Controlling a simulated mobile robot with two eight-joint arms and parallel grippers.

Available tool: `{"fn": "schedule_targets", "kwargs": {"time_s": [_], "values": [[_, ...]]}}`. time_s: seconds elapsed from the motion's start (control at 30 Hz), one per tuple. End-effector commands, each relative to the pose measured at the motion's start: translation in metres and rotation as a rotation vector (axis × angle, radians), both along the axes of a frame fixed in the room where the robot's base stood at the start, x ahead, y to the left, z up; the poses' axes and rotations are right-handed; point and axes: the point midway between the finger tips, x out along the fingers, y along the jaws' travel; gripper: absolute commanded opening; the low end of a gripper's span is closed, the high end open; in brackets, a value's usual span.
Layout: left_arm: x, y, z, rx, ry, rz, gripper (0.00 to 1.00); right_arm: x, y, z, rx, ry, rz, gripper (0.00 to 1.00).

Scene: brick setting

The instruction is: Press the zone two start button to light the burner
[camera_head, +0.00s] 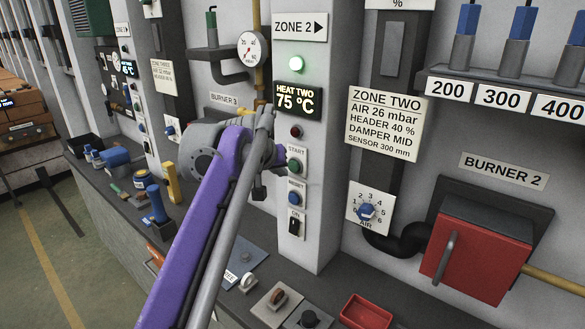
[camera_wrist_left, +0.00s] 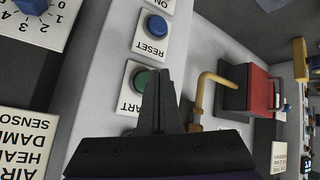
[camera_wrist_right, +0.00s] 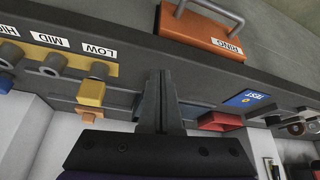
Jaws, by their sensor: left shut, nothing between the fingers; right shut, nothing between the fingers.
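The zone two panel is a pale column (camera_head: 325,170) under a ZONE 2 sign. Its green START button (camera_head: 294,165) sits above a blue RESET button (camera_head: 295,198) and a black ON switch (camera_head: 294,225). My left gripper (camera_head: 281,157) is shut and empty, its tips close beside the START button. In the left wrist view the closed fingertips (camera_wrist_left: 158,75) partly overlap the green button (camera_wrist_left: 143,79); I cannot tell whether they touch it. My right gripper (camera_wrist_right: 160,76) is shut and empty.
The red BURNER 2 box (camera_head: 475,255) is closed at the right. An AIR dial (camera_head: 367,211) is on the wall beside the panel. The counter holds a red tray (camera_head: 366,312) and knobs. An orange block (camera_wrist_right: 205,32) and small coloured pieces are near my right gripper.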

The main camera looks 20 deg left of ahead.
Motion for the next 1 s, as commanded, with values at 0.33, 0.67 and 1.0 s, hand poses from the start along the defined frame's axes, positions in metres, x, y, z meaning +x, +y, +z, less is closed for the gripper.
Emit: {"fn": "schedule_targets", "kwargs": {"time_s": [0.33, 0.67, 1.0], "values": [[-0.034, 0.008, 0.000, -0.001, 0.000, 0.001, 0.00, 0.000, 0.000, 0.001, 0.000, -0.001, 0.000, 0.00], [-0.043, 0.010, 0.000, -0.001, 0.000, 0.001, 0.00, 0.001, 0.000, 0.002, 0.000, -0.001, 0.000, 0.00], [-0.042, 0.010, 0.000, -0.001, 0.000, 0.001, 0.00, 0.001, 0.000, 0.002, 0.000, -0.001, 0.000, 0.00]]}}
